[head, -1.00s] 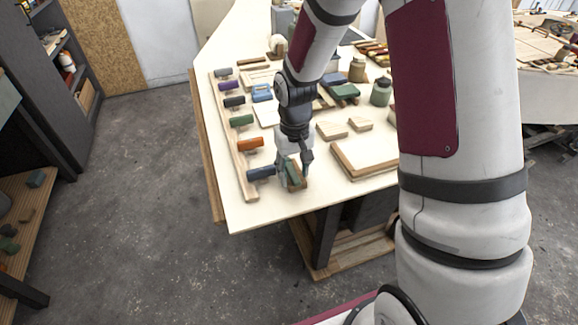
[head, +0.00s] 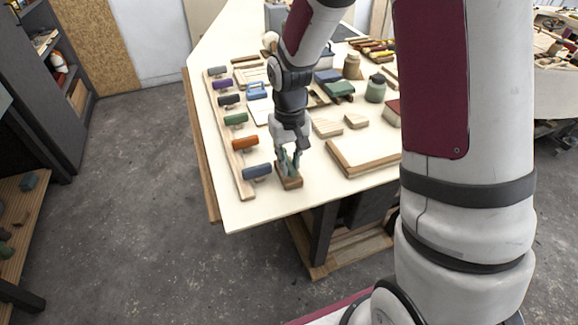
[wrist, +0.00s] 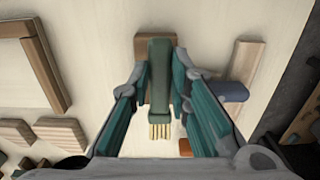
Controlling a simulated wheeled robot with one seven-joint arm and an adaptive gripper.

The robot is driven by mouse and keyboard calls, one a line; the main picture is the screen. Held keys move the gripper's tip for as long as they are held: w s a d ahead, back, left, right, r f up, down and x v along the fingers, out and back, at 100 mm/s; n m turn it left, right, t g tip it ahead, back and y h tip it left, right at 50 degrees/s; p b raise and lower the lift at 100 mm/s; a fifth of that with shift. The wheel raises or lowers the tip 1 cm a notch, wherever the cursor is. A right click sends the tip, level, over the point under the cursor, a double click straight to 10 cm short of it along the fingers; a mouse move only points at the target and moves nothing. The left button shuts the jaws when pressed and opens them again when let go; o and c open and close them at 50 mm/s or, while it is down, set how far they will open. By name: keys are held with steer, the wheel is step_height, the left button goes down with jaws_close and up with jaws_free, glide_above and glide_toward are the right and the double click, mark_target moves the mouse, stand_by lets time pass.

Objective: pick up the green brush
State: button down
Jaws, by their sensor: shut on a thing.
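The green brush (wrist: 159,77) has a dark green handle and pale yellow bristles, which point toward my gripper's palm in the wrist view. My gripper (wrist: 162,72) is shut on the brush, with one finger on each side of the handle. In the head view my gripper (head: 290,163) is over a small brown wooden block (head: 290,182) near the table's front edge. The brush is mostly hidden by the fingers there. The block (wrist: 140,44) also shows behind the handle in the wrist view. I cannot tell whether the brush touches it.
A wooden rail (head: 241,180) with several coloured rollers runs along the table's left side, close to my gripper. A wooden frame (head: 345,165) and pale wood pieces lie to the right. Jars (head: 375,90) and other items stand farther back. Bare tabletop lies in front.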

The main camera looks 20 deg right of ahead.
steer(key=s+d, duration=0.1)
steer(key=d, duration=0.4)
steer(key=s+d+r+b, duration=0.1)
steer(key=d, duration=0.4)
steer(key=s+d+r, duration=0.1)
steer(key=d, duration=0.4)
steer(key=shift+s+d+r, duration=0.25)
steer(key=shift+s+d, duration=0.05)
steer(key=shift+s, duration=0.05)
stand_by(1.3)
